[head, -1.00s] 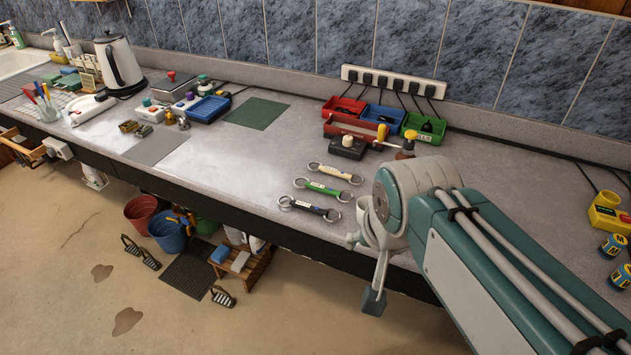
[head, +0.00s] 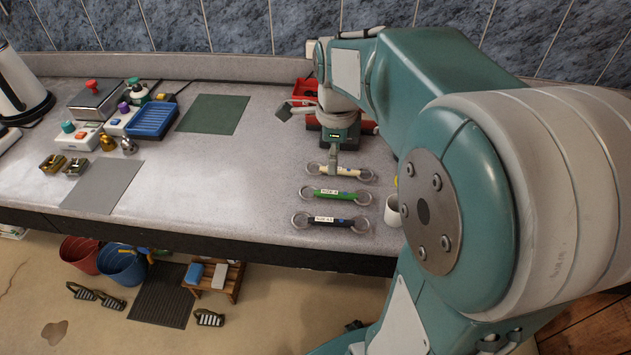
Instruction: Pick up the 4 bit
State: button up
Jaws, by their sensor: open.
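Three bits lie in a row on the grey counter, each a labelled bar with a metal ring at both ends. The cream bit (head: 350,172) is farthest back, the green bit (head: 345,195) is in the middle, and the black bit (head: 347,222) is nearest the front edge. The small labels are too blurred to read surely. My gripper (head: 309,141) is open and empty, its fingers spread wide. One finger points down in front of the cream bit's bar and hides part of it. I cannot tell whether it touches.
A white mug (head: 393,211), partly hidden by my arm, stands right of the bits. A red bin (head: 305,90) is behind my gripper. A green mat (head: 213,114), grey mat (head: 102,187) and blue tray (head: 153,121) lie left. The counter left of the bits is clear.

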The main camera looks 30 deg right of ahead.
send_over(335, 193)
jog(key=f, duration=0.4)
jog(key=shift+d+f, duration=0.15)
jog(key=shift+d, duration=0.1)
jog(key=shift+a+f, duration=0.2)
jog(key=shift+f, duration=0.35)
notch_tip(335, 193, down, 5)
jog(key=shift+a+r, duration=0.15)
jog(key=shift+r, duration=0.05)
jog(key=shift+d+f, duration=0.2)
jog(key=shift+d, duration=0.2)
jog(key=shift+a, duration=0.1)
jog(key=c, duration=0.8)
jog(key=shift+a, duration=0.2)
grip_shut()
